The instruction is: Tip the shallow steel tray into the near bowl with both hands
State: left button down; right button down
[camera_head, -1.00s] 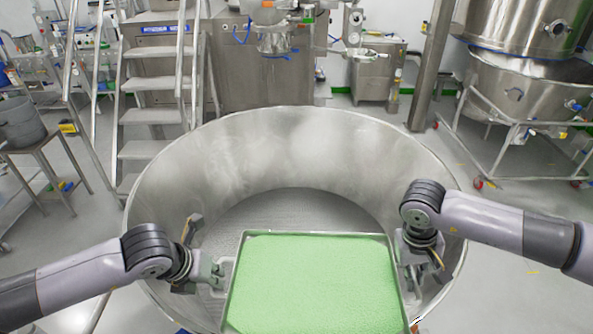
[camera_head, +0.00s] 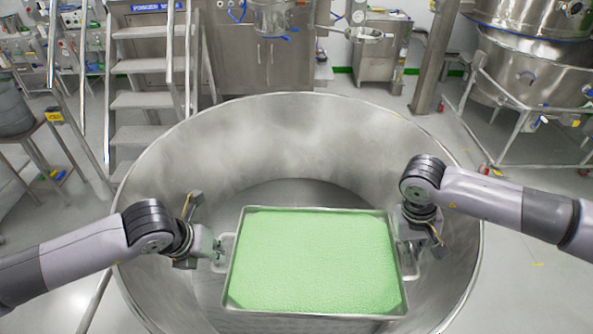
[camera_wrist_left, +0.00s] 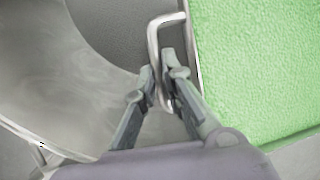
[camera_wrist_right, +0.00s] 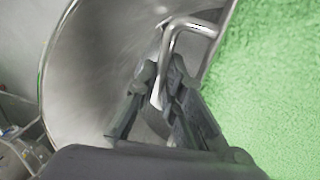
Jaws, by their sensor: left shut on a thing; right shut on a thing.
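The shallow steel tray (camera_head: 312,314) is full of green granules (camera_head: 310,262) and looks about level. It is held over the large round steel bowl (camera_head: 290,130), whose wall rises around it. My left gripper (camera_head: 219,252) is shut on the tray's left handle; the left wrist view shows its fingers around this handle (camera_wrist_left: 154,45). My right gripper (camera_head: 408,250) is shut on the right handle; it also shows in the right wrist view on the bent handle bar (camera_wrist_right: 168,40). The granules lie flat inside the tray rim.
Steel steps (camera_head: 148,100) stand behind the bowl at the left. A steel cabinet (camera_head: 380,60) is at the back, and a large steel vessel on a wheeled frame (camera_head: 525,75) stands at the right. A small table (camera_head: 30,140) is at the far left. Open floor lies between them.

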pick_arm(q)
jog(key=shift+s+a+r, duration=0.1)
jog(key=shift+s+r, duration=0.05)
jog(key=shift+r, duration=0.1)
pick_arm(e)
jog(key=shift+s+d+r, duration=0.1)
jog(key=shift+s+r, duration=0.1)
jog(key=shift+s, duration=0.05)
pick_arm(q)
jog(key=shift+r, duration=0.1)
pick_arm(e)
jog(key=shift+r, duration=0.1)
pick_arm(q)
jog(key=shift+r+g, duration=0.35)
jog(key=shift+g, duration=0.15)
pick_arm(e)
jog(key=shift+w+r+g, duration=0.1)
jog(key=shift+r+g, duration=0.25)
jog(key=shift+g, duration=0.15)
jog(key=shift+w, duration=0.1)
pick_arm(q)
jog(key=shift+r, duration=0.1)
pick_arm(e)
jog(key=shift+r, duration=0.1)
